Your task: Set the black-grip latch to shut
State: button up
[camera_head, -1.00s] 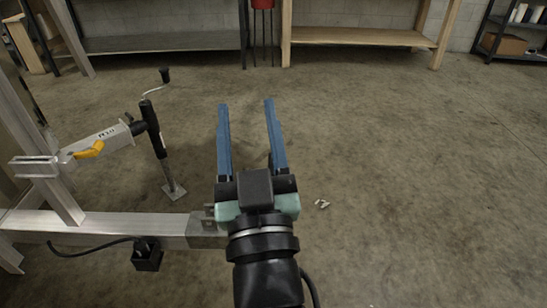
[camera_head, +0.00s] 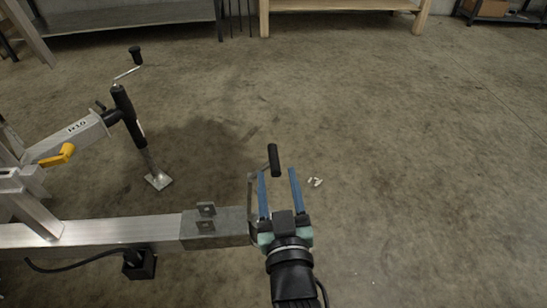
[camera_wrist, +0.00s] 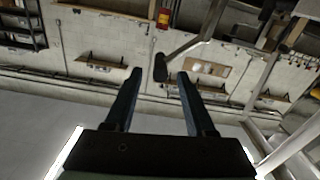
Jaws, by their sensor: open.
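The latch's black grip (camera_head: 274,160) stands up on a thin bent metal rod at the right end of the aluminium beam (camera_head: 120,230). My gripper (camera_head: 279,175) is open and empty, its two blue fingers pointing toward the grip. In the head view the grip shows at the fingertips, between them and nearer the left one. In the wrist view the black grip (camera_wrist: 160,68) hangs from a metal bar (camera_wrist: 190,46) and shows between the tips of my open gripper (camera_wrist: 159,76). I cannot tell whether it touches a finger. The latch's base is partly hidden by my gripper.
A jack with a crank (camera_head: 132,125) and a yellow-handled lever (camera_head: 58,156) stand on the trailer at left. A bracket (camera_head: 206,215) sits on the beam end. Small white pieces (camera_head: 315,182) lie on the floor. The floor at right is clear.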

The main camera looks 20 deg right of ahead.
aim_at(275, 162)
jog(key=b+x, duration=0.1)
jog(key=x, duration=0.5)
jog(key=shift+w+b, duration=0.35)
jog(key=shift+d, duration=0.1)
jog(key=c, duration=0.9)
jog(key=shift+f, duration=0.1)
grip_shut()
